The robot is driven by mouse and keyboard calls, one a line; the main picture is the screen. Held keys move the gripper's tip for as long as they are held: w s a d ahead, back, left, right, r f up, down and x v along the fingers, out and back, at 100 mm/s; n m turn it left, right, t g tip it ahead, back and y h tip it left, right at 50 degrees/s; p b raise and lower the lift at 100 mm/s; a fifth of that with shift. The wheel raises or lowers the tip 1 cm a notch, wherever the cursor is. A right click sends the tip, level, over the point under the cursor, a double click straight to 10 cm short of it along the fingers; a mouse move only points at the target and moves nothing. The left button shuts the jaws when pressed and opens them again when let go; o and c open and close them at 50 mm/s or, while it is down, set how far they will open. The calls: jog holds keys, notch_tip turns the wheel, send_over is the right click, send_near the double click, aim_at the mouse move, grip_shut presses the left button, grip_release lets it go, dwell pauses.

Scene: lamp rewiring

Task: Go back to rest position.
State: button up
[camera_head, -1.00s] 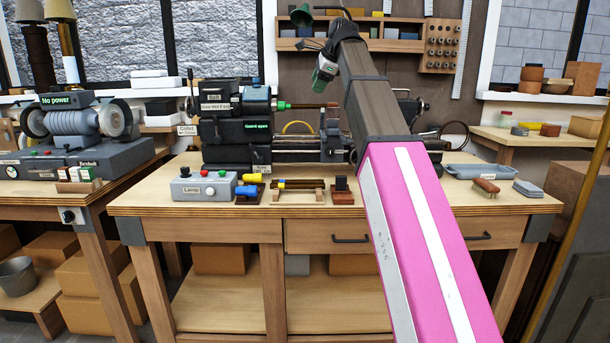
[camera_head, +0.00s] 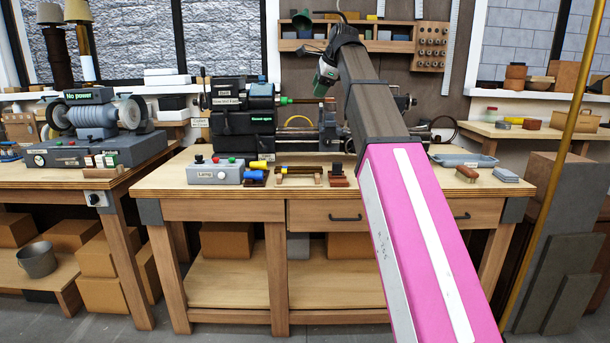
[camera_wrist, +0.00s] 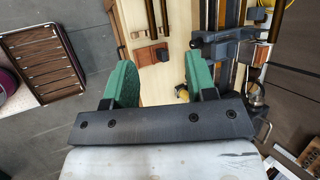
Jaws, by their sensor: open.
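My gripper (camera_head: 325,77) is raised at the end of my arm, in front of the workbench's back wall in the head view. In the wrist view its two green fingers (camera_wrist: 161,75) stand wide apart with nothing between them. The pink arm link is mine and hides part of the workbench front in the head view.
The workbench (camera_head: 225,208) bears a lathe (camera_head: 243,120), a grey lamp control box (camera_head: 215,172), small blocks, a brush (camera_head: 467,173) and a tray. A grinder (camera_head: 95,118) stands on the left bench. Open floor lies before the bench.

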jog(key=s+d+f+n+g+h, duration=0.1)
jog(key=d+f+n, duration=0.1)
jog(key=f, duration=1)
jog(key=s+d+f+n+h, duration=0.1)
jog(key=d+f+n, duration=0.2)
jog(key=f, duration=1)
jog(key=s+d+f+n+g, duration=0.1)
jog(key=d+f+n, duration=0.1)
jog(key=f, duration=1)
jog(key=s+d+f+n+g+h, duration=0.1)
jog(key=s+d+f+n, duration=0.1)
jog(key=s+f, duration=0.4)
jog(key=s+d+f+n+g, duration=0.1)
jog(key=s+d+f+n, duration=0.2)
jog(key=s+f, duration=0.4)
jog(key=s+d+f+n+g+h, duration=0.1)
jog(key=s+f+n, duration=0.3)
jog(key=f, duration=1.3)
jog(key=s+d, duration=0.1)
jog(key=s, duration=0.2)
jog(key=shift+s+d+h, duration=0.15)
jog(key=shift+s+h, duration=0.05)
jog(key=shift+h, duration=0.1)
jog(key=shift+f, duration=0.1)
